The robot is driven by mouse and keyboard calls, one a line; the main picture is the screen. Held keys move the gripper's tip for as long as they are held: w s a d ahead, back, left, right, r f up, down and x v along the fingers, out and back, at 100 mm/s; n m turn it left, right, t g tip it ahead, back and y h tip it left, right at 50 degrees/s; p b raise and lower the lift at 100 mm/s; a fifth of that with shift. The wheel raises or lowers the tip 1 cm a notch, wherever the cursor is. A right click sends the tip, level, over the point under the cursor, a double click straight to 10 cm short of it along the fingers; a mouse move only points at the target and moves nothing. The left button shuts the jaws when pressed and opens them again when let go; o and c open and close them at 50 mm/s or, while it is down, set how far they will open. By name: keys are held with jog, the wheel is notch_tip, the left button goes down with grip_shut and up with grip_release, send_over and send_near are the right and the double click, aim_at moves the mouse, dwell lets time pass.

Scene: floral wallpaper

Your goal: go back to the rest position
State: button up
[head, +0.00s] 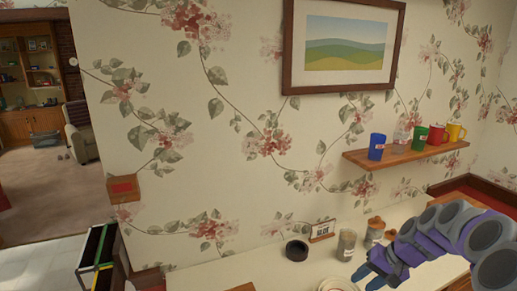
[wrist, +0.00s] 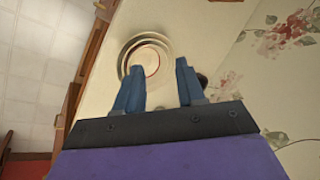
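My arm reaches in from the right in the head view, with my gripper (head: 368,277) low over the white counter (head: 240,270). In the wrist view the two blue fingers of my gripper (wrist: 158,70) stand apart with nothing held between them. Past the fingertips, round white dishes (wrist: 130,50) sit on the counter. Their edge also shows at the bottom of the head view (head: 335,285), left of the gripper.
A wooden shelf (head: 410,152) holds several coloured mugs above the counter. A black roll (head: 297,250), a small sign (head: 322,231) and jars (head: 346,245) stand near the wall. A framed picture (head: 345,45) hangs above. Open floor (head: 50,190) lies to the left.

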jog(key=s+a+r+n+g+h, duration=0.1)
jog(key=s+a+r+n, duration=0.15)
jog(key=s+a, duration=0.5)
jog(key=s+a+r+n+g+h, duration=0.1)
jog(key=s+a+r+n+g, duration=0.15)
jog(key=s+a, duration=0.55)
jog(key=s+a+f+h, duration=0.1)
jog(key=s+h, duration=0.2)
jog(key=s, duration=1.5)
jog(key=shift+s+a+f+b, duration=0.2)
jog(key=shift+s+a+b, duration=0.05)
jog(key=shift+a+b, duration=0.05)
jog(key=shift+g, duration=0.25)
